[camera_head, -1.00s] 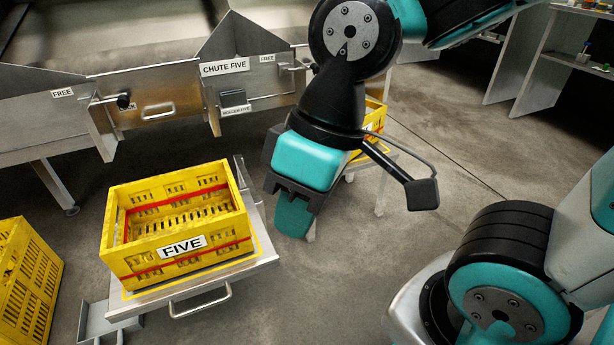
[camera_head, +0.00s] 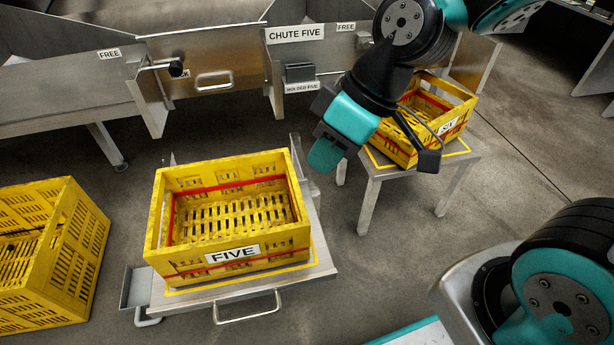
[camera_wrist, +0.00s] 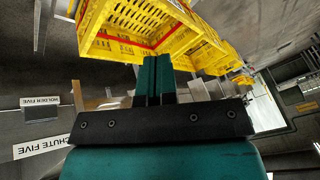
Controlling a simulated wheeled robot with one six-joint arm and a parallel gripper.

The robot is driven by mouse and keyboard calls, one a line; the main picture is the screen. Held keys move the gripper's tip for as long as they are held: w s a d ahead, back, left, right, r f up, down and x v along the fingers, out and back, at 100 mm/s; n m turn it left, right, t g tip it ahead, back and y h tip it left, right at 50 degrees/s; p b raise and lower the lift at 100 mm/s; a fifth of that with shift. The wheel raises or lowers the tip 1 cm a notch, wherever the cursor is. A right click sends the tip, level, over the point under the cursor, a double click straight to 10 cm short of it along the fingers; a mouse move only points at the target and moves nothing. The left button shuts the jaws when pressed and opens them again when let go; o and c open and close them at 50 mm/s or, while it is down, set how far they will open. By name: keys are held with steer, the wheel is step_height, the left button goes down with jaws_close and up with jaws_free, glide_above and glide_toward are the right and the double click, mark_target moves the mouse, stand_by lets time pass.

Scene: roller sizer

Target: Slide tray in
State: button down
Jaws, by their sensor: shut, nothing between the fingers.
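The tray is a metal slide-out platform (camera_head: 322,262) with a bar handle (camera_head: 247,312) on its front edge. An empty yellow crate (camera_head: 180,270) labelled FIVE, with a red band, stands on it inside a yellow outline. The tray sits in front of and below the chute marked CHUTE FIVE (camera_head: 296,34). My gripper (camera_head: 322,158) is shut and empty, in the air to the right of the crate and beyond it, clear of the tray. In the wrist view my closed fingers (camera_wrist: 154,80) show below a yellow crate (camera_wrist: 135,45).
A second yellow crate (camera_head: 446,105) labelled SIX stands on a metal stand (camera_head: 450,172) at the right. Another yellow crate (camera_head: 84,260) is on the floor at the left. A small empty holder (camera_head: 300,72) is below the CHUTE FIVE label. Grey floor lies between the stands.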

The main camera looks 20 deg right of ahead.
steer(key=w+d+f+n+t+p, duration=0.1)
steer(key=w+d+f+n+t, duration=0.2)
steer(key=w+f, duration=0.75)
steer(key=n+t+h+b, duration=0.1)
steer(key=n+t+b, duration=0.1)
steer(key=n+b, duration=0.1)
glide_toward(303, 186)
steer(key=a+f, duration=0.1)
steer(key=s+f, duration=0.1)
steer(key=f, duration=0.1)
steer(key=a+f, duration=0.1)
steer(key=f, duration=0.1)
steer(key=shift+s+a, duration=0.3)
steer(key=shift+s, duration=0.05)
steer(key=w, duration=0.3)
steer(key=shift+w+f+b, duration=0.15)
steer(key=shift+w+b, duration=0.05)
steer(key=shift+b, duration=0.1)
steer(key=shift+w+d, duration=0.1)
steer(key=shift+w, duration=0.4)
